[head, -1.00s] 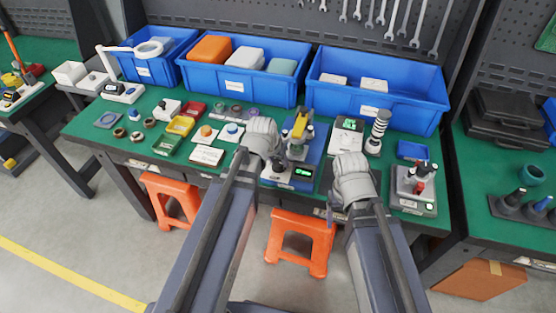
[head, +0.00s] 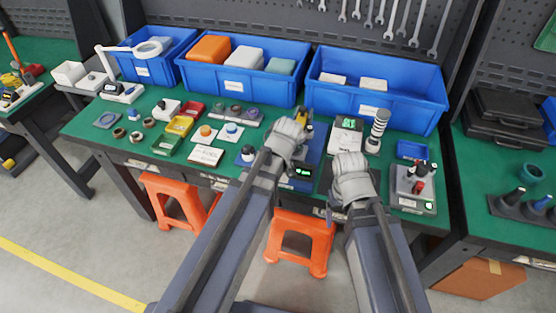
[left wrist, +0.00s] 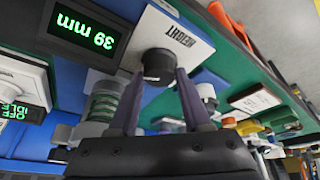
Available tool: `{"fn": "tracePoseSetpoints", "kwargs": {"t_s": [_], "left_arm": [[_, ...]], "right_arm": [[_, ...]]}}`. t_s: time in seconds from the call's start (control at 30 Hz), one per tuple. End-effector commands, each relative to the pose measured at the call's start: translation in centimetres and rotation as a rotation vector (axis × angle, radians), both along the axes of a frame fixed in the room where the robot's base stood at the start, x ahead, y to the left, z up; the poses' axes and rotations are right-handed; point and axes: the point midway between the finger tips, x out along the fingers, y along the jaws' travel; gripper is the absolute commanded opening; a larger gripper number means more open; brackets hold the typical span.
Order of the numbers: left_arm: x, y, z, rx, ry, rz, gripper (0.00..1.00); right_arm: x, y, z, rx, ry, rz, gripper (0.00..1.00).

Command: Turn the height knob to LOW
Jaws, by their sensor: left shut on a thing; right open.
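The black height knob (left wrist: 157,65) sits on a white panel (left wrist: 178,32) marked HEIGHT in the left wrist view. The two dark fingers of my left gripper (left wrist: 160,78) are on either side of the knob and shut on it. The display (left wrist: 88,28) beside it reads 39 mm; it also shows small and green in the head view (head: 304,171). In the head view my left gripper hides the knob. No LOW mark is readable. My right gripper (head: 331,211) is open and empty at the bench's front, right of the display.
Blue bins (head: 242,83) line the back of the green bench (head: 85,128). A second green readout (head: 347,124) stands behind my right gripper. Small trays and parts fill the left side. Orange stools (head: 302,242) stand below.

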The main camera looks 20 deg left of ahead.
Motion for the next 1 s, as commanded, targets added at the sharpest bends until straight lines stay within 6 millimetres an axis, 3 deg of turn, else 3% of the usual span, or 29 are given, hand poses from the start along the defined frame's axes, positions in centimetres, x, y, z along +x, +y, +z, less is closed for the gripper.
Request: {"fn": "tracePoseSetpoints", "kwargs": {"t_s": [0.67,0.7,0.93,1.0], "left_arm": [[-0.09,-0.08,-0.05,-0.004,0.003,0.056,0.00],[-0.09,-0.08,-0.05,-0.004,0.003,0.056,0.51],[-0.05,-0.06,-0.03,-0.002,0.001,0.055,0.77],[-0.03,-0.07,-0.03,-0.003,0.001,0.054,0.78]], "right_arm": [[0.00,0.00,-0.02,0.000,0.000,0.000,0.76],[0.00,0.00,-0.02,0.000,0.000,0.000,0.76],[0.00,0.00,-0.01,0.000,0.000,0.000,0.76],[0.00,0.00,-0.01,0.000,0.000,0.000,0.76]]}}
